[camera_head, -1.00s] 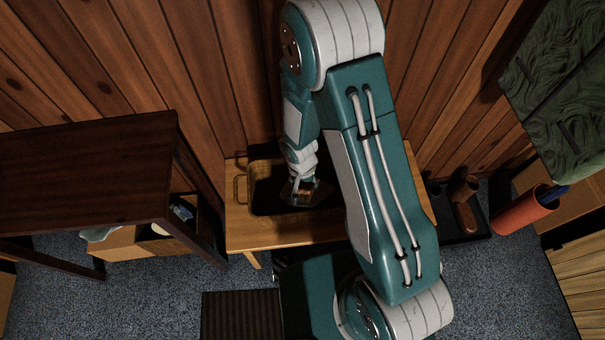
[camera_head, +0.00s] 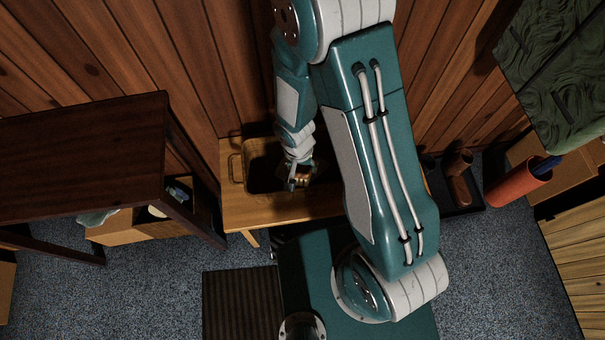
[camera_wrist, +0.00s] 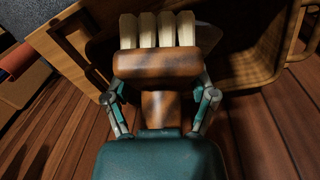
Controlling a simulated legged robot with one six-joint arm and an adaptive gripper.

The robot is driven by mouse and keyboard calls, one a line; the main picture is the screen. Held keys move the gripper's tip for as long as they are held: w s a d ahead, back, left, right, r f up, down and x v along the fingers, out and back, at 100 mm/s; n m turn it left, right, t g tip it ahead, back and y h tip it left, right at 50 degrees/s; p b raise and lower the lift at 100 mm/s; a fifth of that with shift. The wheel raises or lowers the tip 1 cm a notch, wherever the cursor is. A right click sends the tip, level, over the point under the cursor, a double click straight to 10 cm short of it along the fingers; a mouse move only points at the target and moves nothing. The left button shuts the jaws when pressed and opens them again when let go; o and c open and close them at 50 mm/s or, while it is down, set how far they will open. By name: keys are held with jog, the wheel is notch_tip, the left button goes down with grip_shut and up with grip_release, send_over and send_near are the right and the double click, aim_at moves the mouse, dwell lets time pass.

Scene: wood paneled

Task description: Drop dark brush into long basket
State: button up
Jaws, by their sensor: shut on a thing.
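My gripper (camera_wrist: 160,100) is shut on the brush (camera_wrist: 158,66), which has a brown wooden body and several pale bristle tufts pointing away from the wrist. In the head view my gripper (camera_head: 300,178) hangs over the right part of the long basket (camera_head: 262,158), a dark-insided rectangular basket with a looped handle at its left end. The basket (camera_wrist: 240,75) also shows at the upper right of the wrist view, beside the brush. The brush's height above the basket is unclear, and my arm hides the basket's right end.
The basket stands on a wooden bench (camera_head: 275,212) against the paneled wall. A dark table (camera_head: 80,150) is at left, with a box (camera_head: 125,228) below it. At right are a dark tray with boots (camera_head: 460,190) and an orange-red bin (camera_head: 515,182).

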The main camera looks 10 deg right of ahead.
jog(key=w+d+r, duration=0.1)
jog(key=w, duration=0.7)
jog(key=shift+s+f, duration=0.1)
jog(key=shift+f, duration=2.85)
jog(key=o, duration=1.2)
jog(key=r, duration=0.8)
jog(key=a+r, duration=0.1)
jog(key=r, duration=0.3)
jog(key=shift+w, duration=0.2)
